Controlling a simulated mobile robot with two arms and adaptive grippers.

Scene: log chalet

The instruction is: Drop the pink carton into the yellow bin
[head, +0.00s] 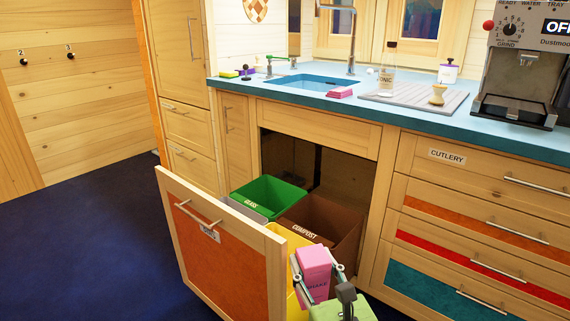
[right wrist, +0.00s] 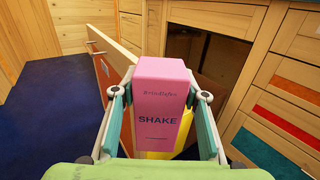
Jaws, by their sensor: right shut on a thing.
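The pink carton (head: 315,272), marked SHAKE, is upright between the fingers of my right gripper (head: 318,284). In the right wrist view the carton (right wrist: 162,108) fills the space between the two green-padded fingers (right wrist: 161,120), which are shut on its sides. The yellow bin (head: 290,240) is in the pulled-out drawer, partly hidden behind the carton and gripper. In the right wrist view a bit of yellow (right wrist: 155,155) shows below and behind the carton. The carton is over or in front of the bin; I cannot tell its exact height. My left gripper is not in view.
The open drawer's orange front (head: 222,255) stands to the left. A green GLASS bin (head: 268,192) and a brown COMPOST bin (head: 335,240) sit behind the yellow one. The blue counter (head: 420,115) and cutlery drawers (head: 470,220) are to the right. The blue floor at left is clear.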

